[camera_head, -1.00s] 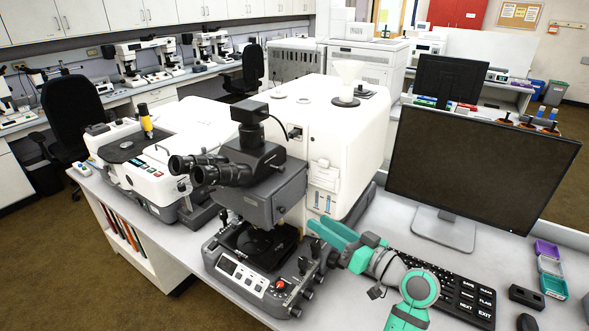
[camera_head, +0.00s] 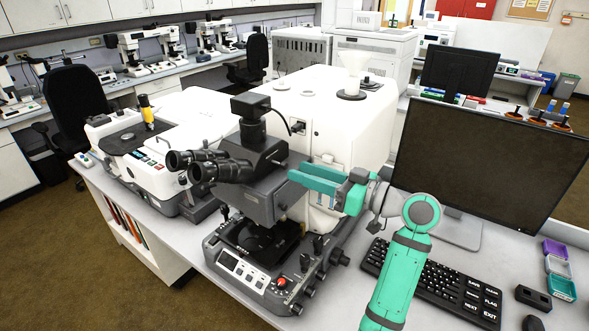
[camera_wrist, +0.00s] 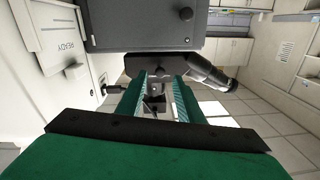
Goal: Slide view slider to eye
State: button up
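The grey microscope head (camera_head: 262,200), with two black eyepieces (camera_head: 190,168), stands at the middle of the bench. My gripper (camera_head: 294,179) is raised beside the right side of this head, its green fingers pointing left. In the wrist view, my gripper (camera_wrist: 159,78) is open, with an empty-looking gap between the fingers and dark parts showing beyond it. A round dark knob (camera_wrist: 186,14) sits on the grey housing near the top of that view, apart from the fingers. I cannot tell whether it is the view slider. Contact with the microscope is not clear.
The white instrument body (camera_head: 335,115) stands close behind my gripper.

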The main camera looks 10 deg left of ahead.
aim_at(287, 165)
jog(key=shift+x, duration=1.6)
grip_shut()
jog(key=shift+x, duration=1.1)
grip_release()
jog(key=shift+w, duration=0.15)
jog(key=v, duration=1.1)
